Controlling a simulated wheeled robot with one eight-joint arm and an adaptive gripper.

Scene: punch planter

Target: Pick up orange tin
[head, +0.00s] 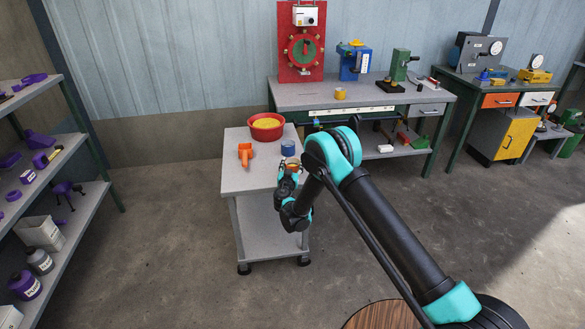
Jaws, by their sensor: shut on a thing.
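The orange tin (293,166) is a small, short round thing at the front right of the grey cart top (238,182). My gripper (289,173) is at the cart's right edge, shut on the orange tin. My gripper's fingers and wrist hide the lower part of the tin, and I cannot tell whether it touches the cart top.
A blue tin (288,148) stands just behind the orange tin. An orange tool (245,154) and a red bowl with yellow contents (266,126) are also on the cart. A workbench (350,98) stands behind, and purple-stocked shelves (62,228) are at left.

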